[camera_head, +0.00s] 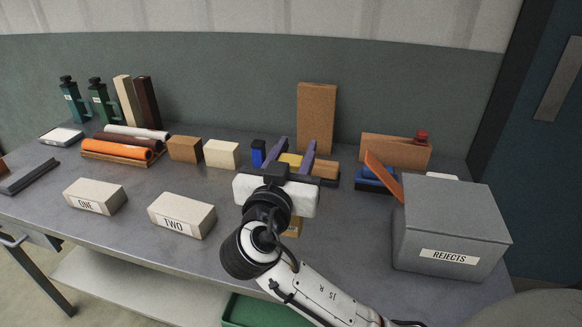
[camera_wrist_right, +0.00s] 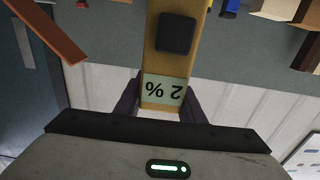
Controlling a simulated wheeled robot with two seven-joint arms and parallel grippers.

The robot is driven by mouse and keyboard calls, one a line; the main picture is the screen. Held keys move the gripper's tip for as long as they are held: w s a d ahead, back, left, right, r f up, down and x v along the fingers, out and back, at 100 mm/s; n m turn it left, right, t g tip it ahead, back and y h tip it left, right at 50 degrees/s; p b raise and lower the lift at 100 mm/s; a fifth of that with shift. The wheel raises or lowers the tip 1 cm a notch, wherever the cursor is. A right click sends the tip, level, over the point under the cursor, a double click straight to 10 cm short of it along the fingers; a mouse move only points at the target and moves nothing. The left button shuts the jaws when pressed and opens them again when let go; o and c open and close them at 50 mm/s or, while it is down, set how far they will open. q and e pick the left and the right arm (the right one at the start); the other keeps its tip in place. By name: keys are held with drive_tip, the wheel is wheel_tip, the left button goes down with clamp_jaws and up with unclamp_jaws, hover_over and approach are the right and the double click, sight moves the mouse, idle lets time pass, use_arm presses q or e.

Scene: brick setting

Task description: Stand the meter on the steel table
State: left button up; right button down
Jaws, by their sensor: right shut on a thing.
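The meter is yellow, with a pale display reading "2 %" and a black square part, as the right wrist view (camera_wrist_right: 152,60) shows. My right gripper (camera_head: 296,150) is shut on it, with the dark purple fingers on both sides of the display end. In the head view a yellow part of the meter (camera_head: 290,159) shows between the fingers; my wrist hides much of the rest. The grey steel table (camera_head: 135,232) lies below. Whether the meter's lower end touches the table I cannot tell. My left gripper is not in view.
White blocks ONE (camera_head: 95,197) and TWO (camera_head: 182,215) stand at the front left. The grey REJECTS box (camera_head: 450,228) stands at the right. A tall brown block (camera_head: 316,115) stands behind. Orange and white rolls (camera_head: 118,150) lie back left. Bare tabletop shows between TWO and my arm.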

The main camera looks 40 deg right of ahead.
wheel_tip(320, 180, down, 4)
drive_tip(key=shift+f, duration=0.15)
drive_tip(key=c, duration=1.2)
unclamp_jaws()
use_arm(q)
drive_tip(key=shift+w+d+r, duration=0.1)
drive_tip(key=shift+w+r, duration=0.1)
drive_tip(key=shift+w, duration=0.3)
